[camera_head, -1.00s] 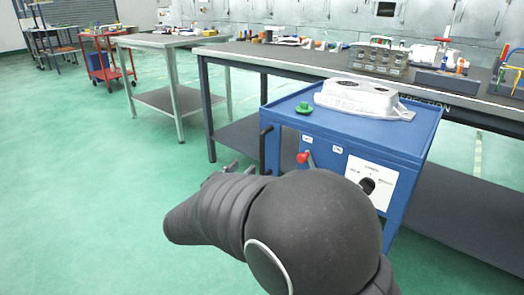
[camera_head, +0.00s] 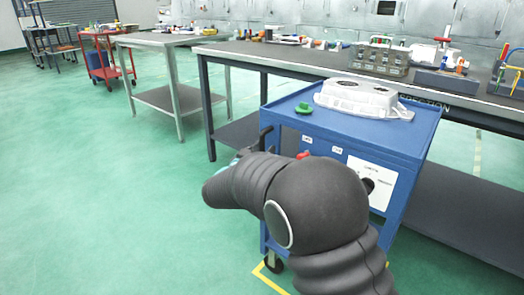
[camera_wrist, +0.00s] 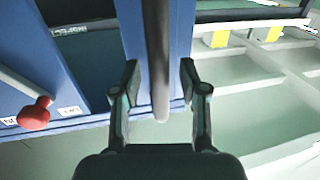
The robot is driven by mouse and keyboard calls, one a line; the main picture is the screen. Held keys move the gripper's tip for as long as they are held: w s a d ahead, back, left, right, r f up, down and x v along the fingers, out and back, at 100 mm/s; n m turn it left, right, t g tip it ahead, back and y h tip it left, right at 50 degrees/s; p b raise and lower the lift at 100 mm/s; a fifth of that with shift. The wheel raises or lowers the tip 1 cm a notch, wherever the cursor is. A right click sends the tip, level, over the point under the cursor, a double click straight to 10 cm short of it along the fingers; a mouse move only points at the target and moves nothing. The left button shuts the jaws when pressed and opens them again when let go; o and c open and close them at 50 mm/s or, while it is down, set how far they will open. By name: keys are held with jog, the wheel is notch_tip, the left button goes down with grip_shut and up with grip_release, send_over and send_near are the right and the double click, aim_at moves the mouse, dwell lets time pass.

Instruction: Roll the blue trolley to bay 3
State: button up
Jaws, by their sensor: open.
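The blue trolley (camera_head: 345,140) stands in front of the long dark-topped bench. A pale metal casting (camera_head: 362,98) and a green object (camera_head: 303,109) sit on its top. Its front bears a white label panel (camera_head: 368,178) and a red knob (camera_head: 304,155), which also shows in the wrist view (camera_wrist: 33,115). My gripper (camera_wrist: 159,82) is open, and the trolley's dark handle bar (camera_wrist: 158,45) shows between its two fingers with gaps on both sides. Whether the bar is fully within finger depth I cannot tell. In the head view my arm hides the trolley's lower front and most of the gripper.
The long bench (camera_head: 300,58) runs close behind the trolley. A grey table (camera_head: 160,40) and a red trolley (camera_head: 103,60) stand further left. Yellow floor marking (camera_head: 268,280) shows below the blue trolley. The green floor at left is clear.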

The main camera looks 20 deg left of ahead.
grip_shut()
